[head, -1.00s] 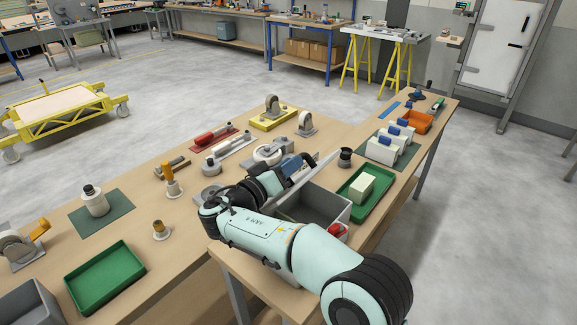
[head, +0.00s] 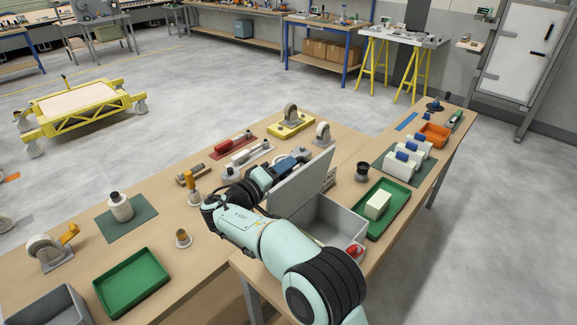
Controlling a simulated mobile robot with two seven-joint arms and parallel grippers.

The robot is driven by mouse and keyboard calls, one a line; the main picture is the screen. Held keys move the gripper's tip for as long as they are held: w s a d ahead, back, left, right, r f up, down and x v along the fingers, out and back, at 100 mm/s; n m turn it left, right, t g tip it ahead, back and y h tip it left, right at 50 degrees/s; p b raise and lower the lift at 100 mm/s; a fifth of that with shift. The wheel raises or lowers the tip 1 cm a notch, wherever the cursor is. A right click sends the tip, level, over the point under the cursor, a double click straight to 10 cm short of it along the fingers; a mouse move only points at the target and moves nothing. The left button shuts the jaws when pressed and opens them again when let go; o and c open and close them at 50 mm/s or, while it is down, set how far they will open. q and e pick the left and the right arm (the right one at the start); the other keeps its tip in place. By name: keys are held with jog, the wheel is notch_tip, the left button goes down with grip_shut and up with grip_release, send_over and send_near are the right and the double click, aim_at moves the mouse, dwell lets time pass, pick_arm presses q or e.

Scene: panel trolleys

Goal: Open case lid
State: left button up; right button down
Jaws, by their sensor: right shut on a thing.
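The grey case (head: 350,220) stands on the near bench, with part of its inside showing. Its flat grey lid (head: 303,187) is raised, tilted steeply up from the left side of the box. My right arm reaches over from the near edge, and my right gripper (head: 301,155) is at the lid's upper far edge, shut on the lid. The lid and my arm partly hide the fingertips. My left gripper is out of view.
A green tray (head: 369,228) with a pale block (head: 377,206) is close right of the case. A red object (head: 354,251) is at the case's near right corner. A dark cylinder (head: 362,172) stands beyond. Another green tray (head: 104,291) is at left.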

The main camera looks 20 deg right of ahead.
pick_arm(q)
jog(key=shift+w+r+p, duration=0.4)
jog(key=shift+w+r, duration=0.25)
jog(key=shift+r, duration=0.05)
pick_arm(e)
jog(key=shift+w+a+f+n, duration=0.3)
jog(key=shift+w+a+n, duration=0.1)
jog(key=shift+w+n, duration=0.3)
jog(key=c, duration=1.1)
grip_release()
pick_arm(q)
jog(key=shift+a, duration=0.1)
pick_arm(e)
jog(key=shift+o, duration=0.2)
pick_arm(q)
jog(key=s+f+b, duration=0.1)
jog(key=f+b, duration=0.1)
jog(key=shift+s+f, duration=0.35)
pick_arm(e)
jog(key=v, duration=1.3)
jog(key=shift+a, duration=0.2)
jog(key=shift+s, duration=0.15)
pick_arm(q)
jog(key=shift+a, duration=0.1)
